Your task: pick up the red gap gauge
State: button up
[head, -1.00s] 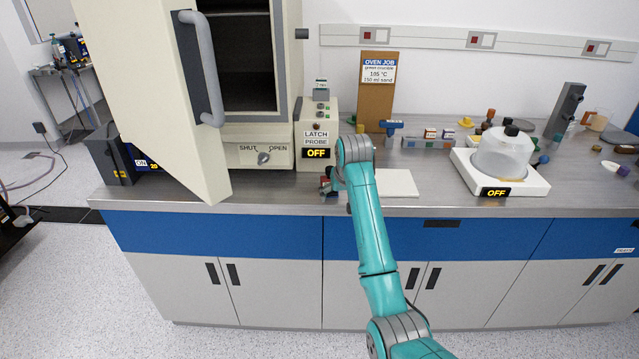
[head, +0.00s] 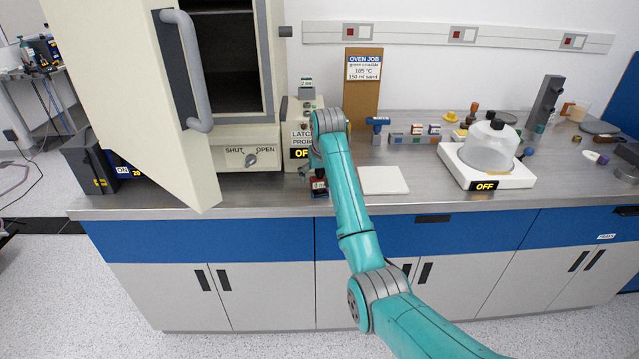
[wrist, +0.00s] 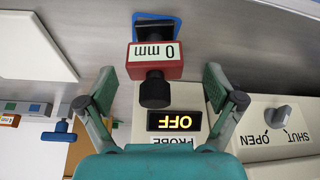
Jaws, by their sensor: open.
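The red gap gauge (wrist: 154,62) is a red block with a white "0 mm" label and a black knob. In the head view the gauge (head: 318,184) is small, on the bench just below my gripper (head: 313,171). In the wrist view my gripper (wrist: 160,82) is open, one finger on each side of the knob and block, with gaps on both sides. Whether the fingers are at the gauge's height I cannot tell.
The latch probe box (head: 302,122), display OFF, stands behind the gauge. The open oven door (head: 130,95) juts out at left. A pale flat plate (head: 383,180) lies right of the gauge. A balance (head: 487,165) and several small items stand farther right.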

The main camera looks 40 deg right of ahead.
aim_at(320, 178)
jog(key=x, duration=0.5)
jog(key=shift+d+r, duration=0.1)
jog(key=shift+d, duration=0.2)
jog(key=shift+c, duration=0.3)
